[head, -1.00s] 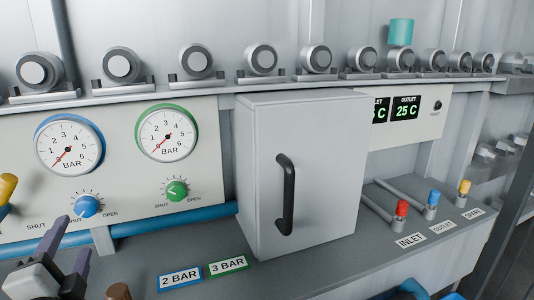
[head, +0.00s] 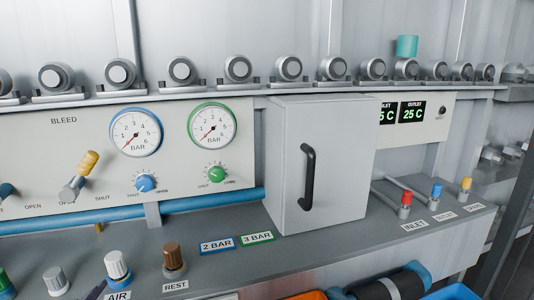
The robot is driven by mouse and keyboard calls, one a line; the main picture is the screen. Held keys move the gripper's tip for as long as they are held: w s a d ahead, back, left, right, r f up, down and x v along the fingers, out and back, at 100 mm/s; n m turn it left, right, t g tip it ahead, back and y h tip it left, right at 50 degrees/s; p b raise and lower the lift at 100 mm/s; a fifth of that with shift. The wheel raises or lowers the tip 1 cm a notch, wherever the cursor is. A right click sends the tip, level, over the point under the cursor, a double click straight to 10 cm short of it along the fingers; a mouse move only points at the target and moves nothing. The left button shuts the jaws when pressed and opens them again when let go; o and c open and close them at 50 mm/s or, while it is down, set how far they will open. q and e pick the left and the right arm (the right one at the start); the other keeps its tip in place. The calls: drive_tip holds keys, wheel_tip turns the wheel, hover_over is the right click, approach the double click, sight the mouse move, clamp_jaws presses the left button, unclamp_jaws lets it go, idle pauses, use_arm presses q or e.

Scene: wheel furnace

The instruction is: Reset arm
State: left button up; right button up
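The task names no object. A grey bench (head: 345,237) runs along the bottom of the picture, and nothing of mine is seen touching it. A dark rounded thing with blue parts (head: 400,282) shows at the bottom right edge, below the bench front. I cannot tell what it is.
A closed grey cabinet (head: 335,160) with a black handle (head: 309,176) stands on the bench. Left of it is a gauge panel (head: 60,150) with knobs and a yellow-handled lever (head: 80,175). Knobs line the front, including a brown one (head: 173,257). Red, blue and yellow-tipped levers stand right.

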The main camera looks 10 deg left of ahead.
use_arm(q)
drive_tip(key=s+d+f+n+g+h, duration=0.55)
drive_tip(key=s+d+f+g, duration=0.25)
drive_tip(key=s+d+f, duration=0.8)
drive_tip(key=w+d+f+t+h, duration=0.1)
drive_tip(key=d+f+t, duration=0.1)
drive_tip(key=f, duration=0.3)
drive_tip(key=w+d+f+m+t+h, duration=0.1)
drive_tip(key=w+d+f+t+h, duration=0.1)
drive_tip(key=f, duration=0.4)
drive_tip(key=shift+w+d+f, duration=0.15)
drive_tip(key=shift+d+f, duration=0.1)
drive_tip(key=shift+d, duration=0.5)
